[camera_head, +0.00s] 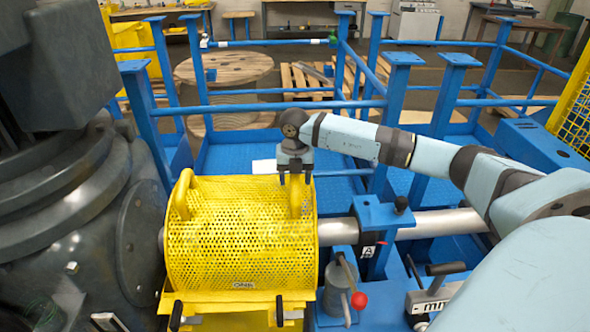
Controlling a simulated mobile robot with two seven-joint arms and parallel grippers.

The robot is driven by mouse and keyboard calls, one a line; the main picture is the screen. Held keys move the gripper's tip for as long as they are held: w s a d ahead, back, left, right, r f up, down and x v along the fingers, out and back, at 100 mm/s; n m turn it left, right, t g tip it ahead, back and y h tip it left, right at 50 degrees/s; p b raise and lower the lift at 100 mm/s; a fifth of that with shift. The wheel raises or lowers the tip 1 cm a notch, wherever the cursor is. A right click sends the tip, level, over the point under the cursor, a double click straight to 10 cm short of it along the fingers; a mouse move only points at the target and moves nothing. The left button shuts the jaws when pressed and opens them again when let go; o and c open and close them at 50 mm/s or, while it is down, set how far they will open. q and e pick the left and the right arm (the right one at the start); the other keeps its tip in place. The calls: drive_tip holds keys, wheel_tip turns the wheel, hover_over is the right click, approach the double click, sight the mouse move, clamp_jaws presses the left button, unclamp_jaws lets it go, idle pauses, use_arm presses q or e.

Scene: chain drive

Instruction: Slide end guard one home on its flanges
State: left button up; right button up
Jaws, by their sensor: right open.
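End guard one (240,235) is a yellow perforated half-cylinder cover with a small "ONE" label low on its front. It sits over a steel shaft (430,225), beside the dark machine housing on the left. It has a yellow loop handle (181,195) at its left end and another (296,198) at its right end. My right gripper (295,178) points down at the top of the right handle, with its open fingers at either side of it. Contact cannot be told. The flanges under the guard are mostly hidden. My left gripper is not in view.
A dark machine housing (85,200) crowds the left. A blue bearing stand (380,213) and a red-knobbed lever (358,300) stand right of the guard. Blue railings (270,107) run behind. A wooden cable reel (224,68) and pallets (305,80) lie beyond.

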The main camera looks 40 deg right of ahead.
clamp_jaws()
idle(1.4)
